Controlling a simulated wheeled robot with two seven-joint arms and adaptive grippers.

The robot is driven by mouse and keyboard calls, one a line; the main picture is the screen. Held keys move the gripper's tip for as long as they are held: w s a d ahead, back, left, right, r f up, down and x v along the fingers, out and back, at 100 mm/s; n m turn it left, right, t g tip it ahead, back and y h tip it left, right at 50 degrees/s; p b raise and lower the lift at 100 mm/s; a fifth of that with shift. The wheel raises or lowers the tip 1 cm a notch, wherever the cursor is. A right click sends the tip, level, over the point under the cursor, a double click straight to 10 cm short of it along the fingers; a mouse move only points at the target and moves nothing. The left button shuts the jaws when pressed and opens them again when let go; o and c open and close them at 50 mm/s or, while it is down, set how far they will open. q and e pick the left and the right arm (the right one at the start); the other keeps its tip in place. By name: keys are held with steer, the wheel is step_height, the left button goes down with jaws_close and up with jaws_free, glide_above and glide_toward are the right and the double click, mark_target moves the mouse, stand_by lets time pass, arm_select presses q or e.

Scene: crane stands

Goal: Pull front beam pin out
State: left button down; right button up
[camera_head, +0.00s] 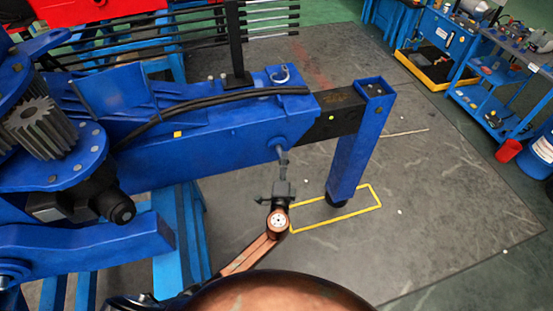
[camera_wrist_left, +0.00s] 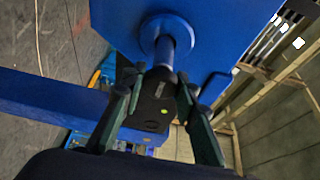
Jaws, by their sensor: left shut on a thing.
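The front beam pin (camera_head: 283,156) is a grey round rod that stands out of a round collar on the side of the blue beam (camera_head: 215,140). In the left wrist view the pin (camera_wrist_left: 168,52) shows as a bluish shaft from the blue flange. My left gripper (camera_head: 283,187) is at the pin's outer end, its arm coming up from below. In the left wrist view its dark fingers (camera_wrist_left: 158,84) are on either side of the pin's end and shut on it. The exact contact is dark and partly hidden. My right gripper is not in view.
A black inner beam (camera_head: 334,119) links the blue beam to an upright blue leg (camera_head: 358,150). The leg stands by a yellow floor outline (camera_head: 345,214). Blue tool carts (camera_head: 497,75) stand at the right. The grey floor in front of them is mostly clear.

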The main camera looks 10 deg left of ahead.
arm_select(q)
steer(key=shift+s+d+f, duration=0.1)
steer(key=shift+d+f, duration=0.05)
steer(key=shift+f, duration=0.05)
steer(key=c, duration=1.9)
jaws_free()
steer(key=o, duration=0.4)
steer(key=shift+r, duration=0.15)
steer(key=shift+s, duration=0.15)
steer(key=s, duration=0.4)
steer(key=s+d, duration=0.1)
steer(key=s, duration=0.6)
steer(key=shift+s+d, duration=0.15)
steer(key=shift+s, duration=0.2)
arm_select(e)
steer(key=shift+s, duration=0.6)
